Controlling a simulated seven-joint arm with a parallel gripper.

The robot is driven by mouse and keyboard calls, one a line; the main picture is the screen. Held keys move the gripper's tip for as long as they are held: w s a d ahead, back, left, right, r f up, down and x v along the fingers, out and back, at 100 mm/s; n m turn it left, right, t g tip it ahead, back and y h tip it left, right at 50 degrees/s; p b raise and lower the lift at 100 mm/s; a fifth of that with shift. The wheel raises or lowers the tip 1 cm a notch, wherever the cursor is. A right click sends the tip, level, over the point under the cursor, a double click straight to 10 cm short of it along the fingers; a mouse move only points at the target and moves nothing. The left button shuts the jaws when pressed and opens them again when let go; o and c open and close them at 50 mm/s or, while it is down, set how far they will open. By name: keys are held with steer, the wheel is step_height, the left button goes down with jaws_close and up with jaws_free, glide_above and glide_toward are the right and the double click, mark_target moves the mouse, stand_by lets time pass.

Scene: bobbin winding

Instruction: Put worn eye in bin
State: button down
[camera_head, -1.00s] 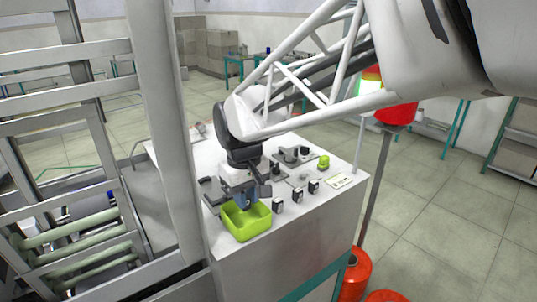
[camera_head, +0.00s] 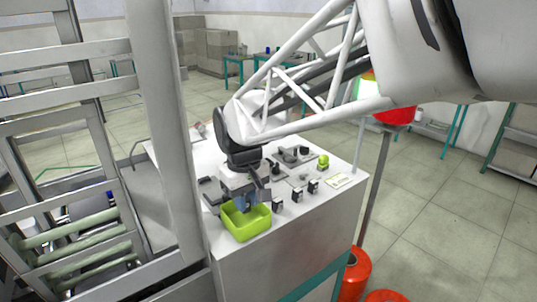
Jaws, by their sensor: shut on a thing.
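A lime-green bin (camera_head: 247,226) stands at the front left corner of the white cabinet top. My gripper (camera_head: 246,205) points down right over the bin, with its fingertips at about the height of the bin's rim. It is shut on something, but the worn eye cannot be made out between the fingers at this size. The inside of the bin is partly hidden by the gripper.
Small dark blocks (camera_head: 296,195) stand to the right of the bin. A green knob (camera_head: 323,161), dark fixtures (camera_head: 287,155) and a white label (camera_head: 340,181) lie behind them. A grey metal frame (camera_head: 165,130) rises close on the left.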

steer(key=c, duration=0.9)
jaws_free()
steer(key=shift+r, duration=0.15)
steer(key=shift+r, duration=3.35)
steer(key=s+d+f+m+t, duration=0.1)
steer(key=s+d+f+m, duration=0.1)
steer(key=s+d, duration=0.3)
steer(key=s+d+f+m, duration=0.2)
steer(key=s+d, duration=0.4)
steer(key=d, duration=0.7)
steer(key=s+d+f+m+t, duration=0.1)
steer(key=s+d+m, duration=0.3)
steer(key=d, duration=0.5)
steer(key=shift+s+d+f+t, duration=0.25)
steer(key=shift+s+f, duration=0.2)
steer(key=shift+s, duration=0.7)
